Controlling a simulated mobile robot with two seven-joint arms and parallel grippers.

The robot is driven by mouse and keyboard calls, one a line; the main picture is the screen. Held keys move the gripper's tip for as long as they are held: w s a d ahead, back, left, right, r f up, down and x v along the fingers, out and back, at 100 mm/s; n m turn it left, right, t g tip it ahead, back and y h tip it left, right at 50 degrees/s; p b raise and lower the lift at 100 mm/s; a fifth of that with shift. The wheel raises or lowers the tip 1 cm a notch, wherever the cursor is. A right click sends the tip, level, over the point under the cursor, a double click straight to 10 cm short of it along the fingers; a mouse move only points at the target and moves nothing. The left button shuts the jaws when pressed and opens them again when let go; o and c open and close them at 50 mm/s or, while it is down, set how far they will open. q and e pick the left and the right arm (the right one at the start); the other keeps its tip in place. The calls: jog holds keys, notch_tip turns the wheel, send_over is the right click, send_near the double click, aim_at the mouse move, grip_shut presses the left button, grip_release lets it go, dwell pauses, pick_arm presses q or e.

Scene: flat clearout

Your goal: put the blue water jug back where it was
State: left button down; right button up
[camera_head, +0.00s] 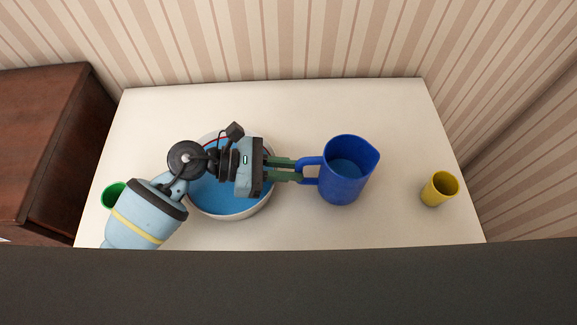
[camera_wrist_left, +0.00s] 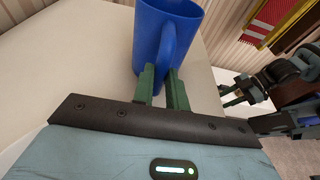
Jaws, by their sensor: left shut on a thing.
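The blue water jug (camera_head: 345,185) is upright over the right half of the white table, with lighter blue water visible inside. Its handle points left, toward my left gripper (camera_head: 299,170). That gripper's green fingers are shut on the handle. In the left wrist view, the jug (camera_wrist_left: 152,38) stands just beyond the fingertips (camera_wrist_left: 164,78), and the fingers hide part of its lower side. I cannot tell whether its base touches the table. My right gripper (camera_wrist_left: 236,96) shows small at the right of the left wrist view; its opening is unclear.
A round white basin (camera_head: 240,214) of blue water sits under my left arm. A yellow cup (camera_head: 439,189) stands at the table's right, and a green cup (camera_head: 112,195) at the left, partly behind my arm. The white table (camera_head: 290,105) is clear at the back.

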pick_arm(q)
jog(key=c, duration=1.8)
grip_release()
jog(key=shift+f, duration=0.15)
jog(key=shift+c, duration=0.2)
jog(key=o, duration=0.4)
jog(key=shift+o, duration=0.2)
jog(key=shift+r, duration=0.2)
jog(key=b+v, duration=0.1)
jog(key=v, duration=1.1)
jog(key=shift+b, duration=0.35)
